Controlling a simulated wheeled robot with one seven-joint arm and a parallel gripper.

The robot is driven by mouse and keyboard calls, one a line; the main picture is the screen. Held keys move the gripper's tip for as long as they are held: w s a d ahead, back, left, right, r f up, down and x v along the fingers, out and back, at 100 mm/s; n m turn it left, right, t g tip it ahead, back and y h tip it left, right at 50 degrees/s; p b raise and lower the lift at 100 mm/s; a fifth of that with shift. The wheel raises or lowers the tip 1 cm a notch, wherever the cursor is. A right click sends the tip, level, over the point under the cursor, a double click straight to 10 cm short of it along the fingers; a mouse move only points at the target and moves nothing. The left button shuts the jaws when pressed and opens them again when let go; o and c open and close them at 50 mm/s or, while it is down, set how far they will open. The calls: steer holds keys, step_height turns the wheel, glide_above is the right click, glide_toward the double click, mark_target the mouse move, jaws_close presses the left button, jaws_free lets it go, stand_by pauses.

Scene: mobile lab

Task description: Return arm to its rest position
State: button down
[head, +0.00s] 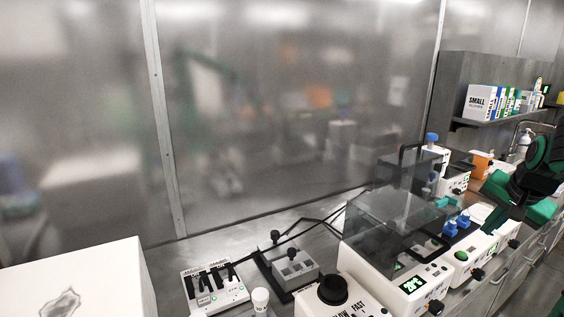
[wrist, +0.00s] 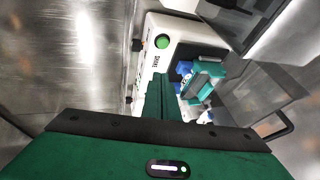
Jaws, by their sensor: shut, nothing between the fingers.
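My gripper (wrist: 160,88) shows in the wrist view as two green fingers pressed together, shut and empty. In the head view my green and black arm and gripper (head: 496,187) are at the right edge, raised over the right end of the bench. The fingers are above a white device (wrist: 155,60) with a green button, which also shows in the head view (head: 478,262). A teal piece (wrist: 206,76) and blue parts (wrist: 184,68) sit on this device, apart from the fingers.
A clear-lidded white machine (head: 365,262) stands left of my arm. A shelf with boxes (head: 482,103) is behind. The floor at right looks clear.

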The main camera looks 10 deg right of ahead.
steer(key=s+a+f+n+g+y, duration=0.1)
steer(key=s+a+f+n+g, duration=0.1)
steer(key=s+a, duration=0.6)
steer(key=s+a+f+n+g+y, duration=0.2)
steer(key=s+a+n, duration=0.3)
steer(key=s+a, duration=0.3)
steer(key=a+f+g, duration=0.1)
steer(key=a, duration=0.3)
steer(key=shift+s+f, duration=0.4)
steer(key=shift+d, duration=0.15)
